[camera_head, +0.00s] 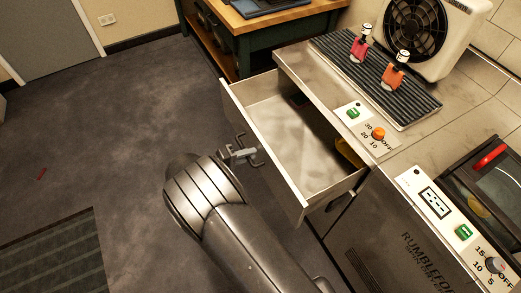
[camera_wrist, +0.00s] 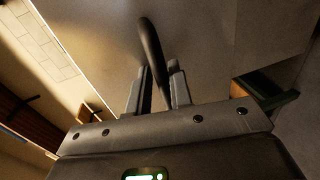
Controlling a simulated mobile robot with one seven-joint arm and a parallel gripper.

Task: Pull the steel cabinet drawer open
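The steel cabinet drawer (camera_head: 290,140) stands well out from the cabinet in the head view, with its inside showing. Its front panel (camera_head: 262,150) faces my arm. My gripper (camera_head: 246,154) is at the middle of that panel, at the dark bar handle (camera_head: 258,163). In the wrist view, the handle (camera_wrist: 150,45) runs down between the two fingers of my gripper (camera_wrist: 160,85), which look closed around it. The exact finger contact is hard to see. The panel fills much of the wrist view behind the handle.
A wooden-topped desk (camera_head: 235,20) stands behind the drawer. A yellow object (camera_head: 347,152) lies at the drawer's right side. The floor on the left is mostly clear.

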